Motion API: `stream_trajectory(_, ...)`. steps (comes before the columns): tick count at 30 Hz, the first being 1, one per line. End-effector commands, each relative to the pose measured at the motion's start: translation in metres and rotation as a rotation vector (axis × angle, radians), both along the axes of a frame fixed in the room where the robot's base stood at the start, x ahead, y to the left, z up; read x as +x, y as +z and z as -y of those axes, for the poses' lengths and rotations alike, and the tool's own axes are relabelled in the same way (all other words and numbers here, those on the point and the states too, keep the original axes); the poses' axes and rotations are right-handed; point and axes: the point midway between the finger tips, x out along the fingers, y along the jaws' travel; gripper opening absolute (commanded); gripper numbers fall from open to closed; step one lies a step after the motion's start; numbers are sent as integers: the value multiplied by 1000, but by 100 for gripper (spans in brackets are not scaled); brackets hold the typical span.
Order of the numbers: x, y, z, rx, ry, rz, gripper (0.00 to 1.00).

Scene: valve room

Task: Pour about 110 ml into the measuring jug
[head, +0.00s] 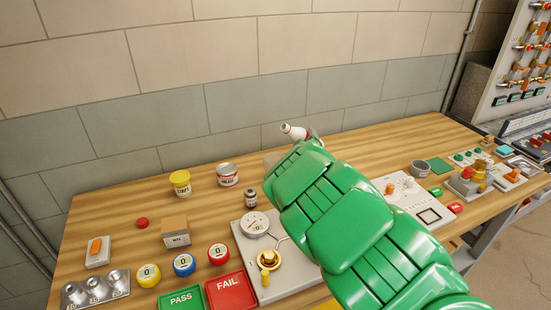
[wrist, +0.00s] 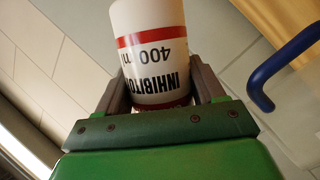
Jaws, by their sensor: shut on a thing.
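My gripper (wrist: 159,82) is shut on a white bottle (wrist: 150,45) with red bands and the label "INHIBITOR 400 ml". The lettering shows upside down in the wrist view. In the head view the bottle (head: 293,131) shows beyond my green arm, strongly tilted, apparently above the bench's back part. My arm hides most of the gripper there. I cannot pick out the measuring jug for certain. A pale object (head: 271,158) is mostly hidden behind my arm. No liquid stream shows.
The wooden bench (head: 110,215) holds a yellow-lidded tub (head: 180,183), a white tin (head: 228,174), a gauge (head: 255,224) and a grey cup (head: 420,168). A brick wall stands behind. A blue curved bar (wrist: 262,88) shows right of the bottle. The bench's back right strip is clear.

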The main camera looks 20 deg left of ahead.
Motion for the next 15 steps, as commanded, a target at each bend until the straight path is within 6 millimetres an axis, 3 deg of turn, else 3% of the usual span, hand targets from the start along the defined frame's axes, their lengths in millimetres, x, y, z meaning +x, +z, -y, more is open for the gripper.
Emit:
stream_trajectory(3,4,-5,5,-59,-2,59,28)
stream_trajectory(8,10,20,11,-171,-4,182,28)
stream_trajectory(15,12,35,12,-267,-2,279,28)
